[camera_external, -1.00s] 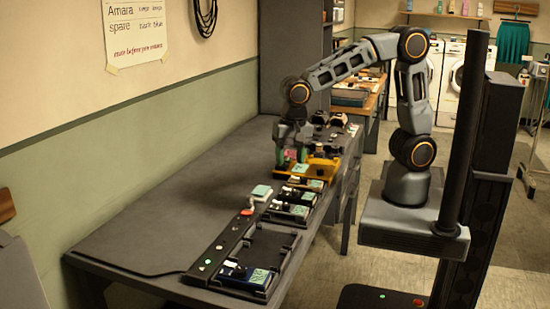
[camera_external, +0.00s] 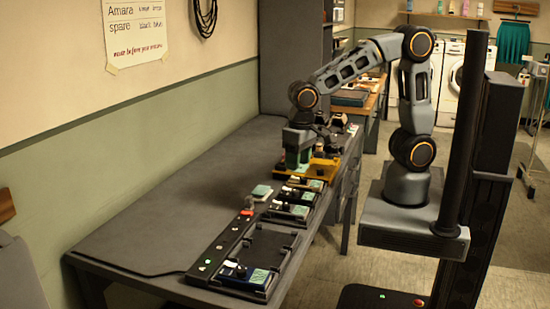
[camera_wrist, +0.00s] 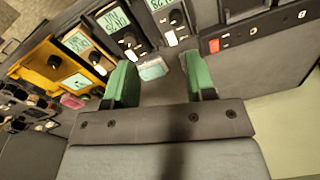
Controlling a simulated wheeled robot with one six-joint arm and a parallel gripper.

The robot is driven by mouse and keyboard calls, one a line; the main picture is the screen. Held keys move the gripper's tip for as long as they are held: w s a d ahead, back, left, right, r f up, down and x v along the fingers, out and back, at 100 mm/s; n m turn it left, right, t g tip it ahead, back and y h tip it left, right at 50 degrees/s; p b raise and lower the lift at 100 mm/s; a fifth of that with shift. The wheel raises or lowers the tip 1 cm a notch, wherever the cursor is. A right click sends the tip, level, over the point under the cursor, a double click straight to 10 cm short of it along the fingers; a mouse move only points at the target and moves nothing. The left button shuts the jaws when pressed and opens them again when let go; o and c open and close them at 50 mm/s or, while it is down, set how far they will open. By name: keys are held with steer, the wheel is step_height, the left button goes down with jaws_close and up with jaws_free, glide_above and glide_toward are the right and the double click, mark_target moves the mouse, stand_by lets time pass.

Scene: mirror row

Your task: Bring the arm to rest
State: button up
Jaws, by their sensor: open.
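My gripper (camera_external: 298,160) is above the dark table (camera_external: 150,222), just left of the yellow tray (camera_external: 322,169) in the external view. In the wrist view, its two green fingers (camera_wrist: 162,85) are spread apart with nothing between them. A small pale green block (camera_wrist: 152,69) lies on the table beyond the fingertips; it also shows in the external view (camera_external: 262,191), clear of my gripper. My arm reaches from its column at the right, bent at the elbow.
A row of device trays (camera_external: 300,195) runs along the table's right edge. A dark strip with a red button (camera_external: 247,213) lies in front, beside a mostly empty black tray (camera_external: 268,246). The left part of the table is bare. A wall with a written sheet (camera_external: 135,30) stands at the left.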

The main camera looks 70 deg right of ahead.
steer(key=s+d+r+n+t, duration=0.1)
steer(key=s+d+r, duration=0.1)
steer(key=d, duration=0.7)
steer(key=s+d+r+n+t, duration=0.2)
steer(key=s+d, duration=0.2)
steer(key=d, duration=0.6)
steer(key=shift+p, duration=0.35)
